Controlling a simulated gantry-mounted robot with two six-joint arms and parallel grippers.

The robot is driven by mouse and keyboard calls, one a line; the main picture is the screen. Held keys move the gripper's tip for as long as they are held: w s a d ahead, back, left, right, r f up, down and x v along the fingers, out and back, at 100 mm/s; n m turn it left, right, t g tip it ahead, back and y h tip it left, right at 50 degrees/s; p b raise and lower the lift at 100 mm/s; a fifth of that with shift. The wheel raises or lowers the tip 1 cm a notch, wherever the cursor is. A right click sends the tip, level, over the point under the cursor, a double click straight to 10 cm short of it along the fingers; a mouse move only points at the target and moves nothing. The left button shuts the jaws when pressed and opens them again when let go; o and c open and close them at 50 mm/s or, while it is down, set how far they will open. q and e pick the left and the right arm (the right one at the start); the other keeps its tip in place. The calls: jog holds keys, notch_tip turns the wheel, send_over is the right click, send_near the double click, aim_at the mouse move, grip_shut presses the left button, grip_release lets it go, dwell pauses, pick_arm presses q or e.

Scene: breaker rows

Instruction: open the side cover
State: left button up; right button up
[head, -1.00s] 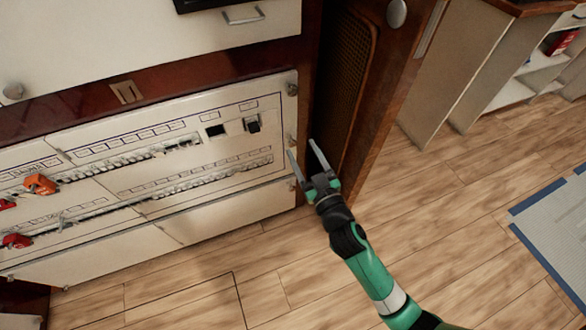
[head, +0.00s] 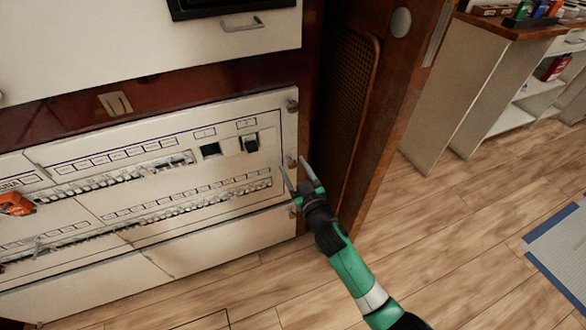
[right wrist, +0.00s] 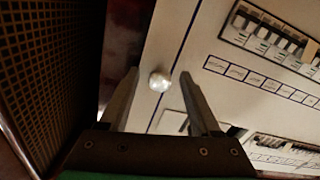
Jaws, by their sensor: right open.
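A cream breaker panel (head: 225,225) fills the lower left of the head view, with rows of switches and small knobs along its right edge. My right gripper (head: 293,166) is open at that edge, its two fingers pointing at the middle knob (head: 291,161). In the right wrist view, the round silver knob (right wrist: 159,81) shows between the open fingers (right wrist: 159,74). Neither finger visibly touches it. The panel lies flat in its frame and looks closed. I cannot tell which part is the side cover. My left gripper is not in view.
A brown wooden post with a woven panel (head: 352,105) stands close to the right of the breaker panel. An upper knob (head: 292,105) and a lower knob (head: 293,210) share the panel edge. An orange object (head: 15,204) sits at the left.

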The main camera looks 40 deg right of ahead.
jog(key=shift+w+d, duration=0.15)
jog(key=shift+w, duration=0.3)
grip_shut()
dwell(1.1)
